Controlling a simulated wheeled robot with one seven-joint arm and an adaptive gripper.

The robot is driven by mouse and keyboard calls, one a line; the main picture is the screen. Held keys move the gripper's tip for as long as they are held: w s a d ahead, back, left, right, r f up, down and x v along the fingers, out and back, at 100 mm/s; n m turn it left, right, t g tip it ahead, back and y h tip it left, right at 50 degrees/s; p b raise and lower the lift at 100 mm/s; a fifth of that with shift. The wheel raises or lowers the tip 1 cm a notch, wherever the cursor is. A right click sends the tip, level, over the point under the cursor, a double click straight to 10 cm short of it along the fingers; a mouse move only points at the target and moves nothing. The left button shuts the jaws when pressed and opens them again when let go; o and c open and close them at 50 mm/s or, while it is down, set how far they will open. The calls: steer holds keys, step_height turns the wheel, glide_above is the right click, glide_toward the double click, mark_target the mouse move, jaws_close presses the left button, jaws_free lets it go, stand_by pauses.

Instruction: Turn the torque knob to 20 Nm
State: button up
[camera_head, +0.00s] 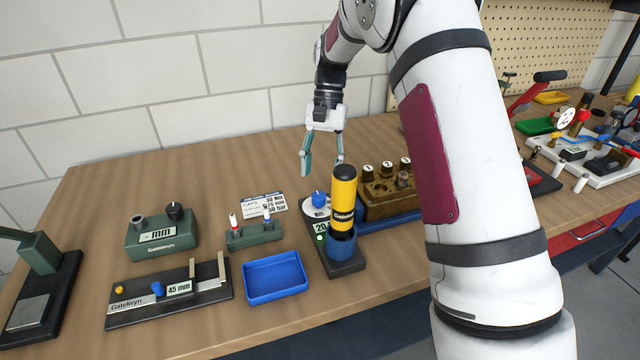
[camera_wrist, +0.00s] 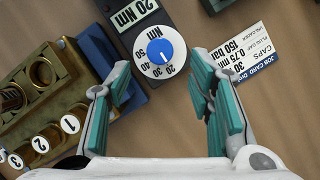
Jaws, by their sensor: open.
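The torque knob is a small blue knob (camera_head: 319,198) on a white dial at the back of a dark base. In the wrist view the blue knob (camera_wrist: 159,51) sits on a round dial (camera_wrist: 159,68) marked from 20 to 50, with its white mark near the 20. A display (camera_wrist: 132,13) beside the dial reads 20 Nm. A yellow and black tool (camera_head: 343,200) stands upright in a blue cup on the same base. My gripper (camera_head: 324,172) is open and empty above and behind the dial; its teal fingers (camera_wrist: 163,115) are apart, with the knob beyond them, untouched.
A brass block (camera_head: 385,195) with numbered caps stands right of the dial. A job card (camera_head: 264,203) lies left of it, behind a green stand (camera_head: 253,236). A blue tray (camera_head: 274,278) is at the front. Bare wood lies behind the dial.

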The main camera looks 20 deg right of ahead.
steer(key=v, duration=0.6)
stand_by(0.3)
steer(key=s+r+n+t, duration=0.1)
steer(key=s+r, duration=0.3)
steer(key=s, duration=0.1)
steer(key=s+a+r+n+t+p, duration=0.1)
steer(key=s+r, duration=0.4)
steer(key=s, duration=0.1)
steer(key=s+a+r+n+t+h, duration=0.1)
steer(key=s+r, duration=0.3)
steer(key=s, duration=0.2)
steer(key=shift+r+t+p, duration=0.3)
steer(key=shift+p, duration=0.1)
steer(key=s+f+n+t+h+p, duration=0.1)
steer(key=s+f+n+t, duration=0.2)
steer(key=s, duration=1.6)
steer(key=shift+s+a+n+t+p, duration=0.2)
steer(key=shift+a+n+t+p, duration=0.1)
steer(key=shift+t, duration=0.3)
